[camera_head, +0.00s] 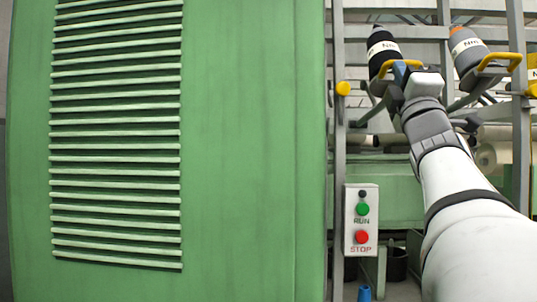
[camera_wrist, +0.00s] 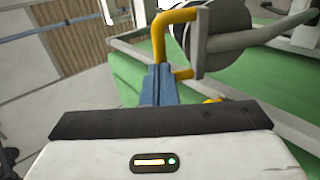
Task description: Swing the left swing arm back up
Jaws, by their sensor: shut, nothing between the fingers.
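The left swing arm carries a dark bobbin (camera_head: 382,48) with a pale printed band and a yellow handle (camera_head: 410,63). In the wrist view the handle (camera_wrist: 158,38) is a yellow U shape beside the dark round end of the bobbin (camera_wrist: 222,28). A grey bar (camera_wrist: 262,33) of the arm runs off to the right. My gripper (camera_head: 400,72) is at this handle in the head view. In the wrist view its blue fingers (camera_wrist: 154,80) are shut and empty, close to the handle's lower corner; I cannot tell whether they touch it.
A second swing arm with a grey bobbin (camera_head: 468,50) and yellow handle (camera_head: 502,60) stands to the right. A large green cabinet (camera_head: 240,150) fills the left. A RUN/STOP box (camera_head: 350,232) hangs on a grey post. A yellow knob (camera_head: 343,88) sits on that post.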

